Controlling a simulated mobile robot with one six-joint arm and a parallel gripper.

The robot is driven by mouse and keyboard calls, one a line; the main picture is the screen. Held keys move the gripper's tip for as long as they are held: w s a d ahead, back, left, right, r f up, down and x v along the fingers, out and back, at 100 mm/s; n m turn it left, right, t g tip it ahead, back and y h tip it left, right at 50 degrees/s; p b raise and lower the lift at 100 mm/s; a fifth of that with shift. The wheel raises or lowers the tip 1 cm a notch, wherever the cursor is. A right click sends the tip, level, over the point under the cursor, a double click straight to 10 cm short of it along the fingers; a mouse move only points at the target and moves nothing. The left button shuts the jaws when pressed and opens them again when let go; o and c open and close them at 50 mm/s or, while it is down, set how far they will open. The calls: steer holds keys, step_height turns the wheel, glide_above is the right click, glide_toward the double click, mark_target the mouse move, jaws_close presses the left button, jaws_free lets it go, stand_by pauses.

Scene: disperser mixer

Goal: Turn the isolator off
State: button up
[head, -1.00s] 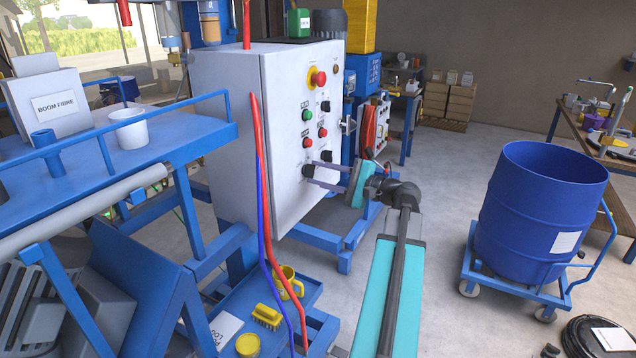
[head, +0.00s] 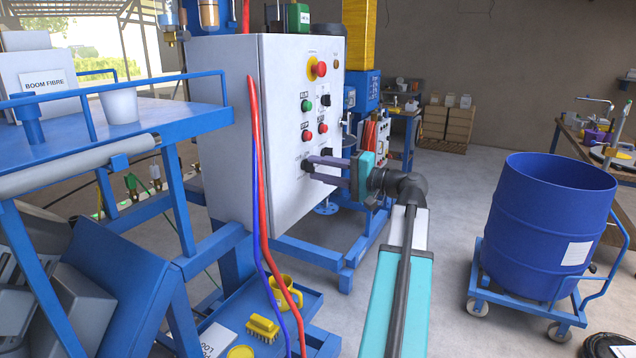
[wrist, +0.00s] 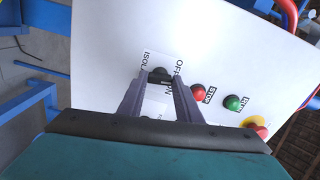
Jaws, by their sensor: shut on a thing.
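The isolator (wrist: 160,73) is a black rotary knob low on the front of the white control cabinet (head: 280,200). In the wrist view it sits beside a label reading "ISOL", partly covered, with OFF and ON marks. My gripper (wrist: 163,82) has one finger on each side of the knob and is shut on it. The knob's exact pointing angle is hard to tell.
Red and blue hoses (head: 262,190) hang along the cabinet's left edge. A blue drum (head: 545,215) stands on a trolley at right. Floor between is clear.

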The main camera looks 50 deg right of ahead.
steer(key=n+b, duration=0.2)
steer(key=b, duration=0.1)
steer(key=n+b, duration=0.1)
steer(key=shift+d+f, duration=0.2)
steer(key=shift+f, duration=0.05)
steer(key=n+b, duration=0.2)
steer(key=shift+r+b, duration=0.1)
steer(key=shift+b, duration=0.2)
steer(key=shift+r+n+b, duration=0.15)
steer(key=shift+n+b, duration=0.3)
steer(key=shift+n, duration=0.05)
steer(key=shift+r, duration=0.15)
steer(key=o, duration=1)
steer(key=shift+a, duration=0.1)
steer(key=shift+o, duration=0.2)
steer(key=shift+s, duration=0.4)
steer(key=v, duration=1.3)
steer(key=shift+b, duration=0.4)
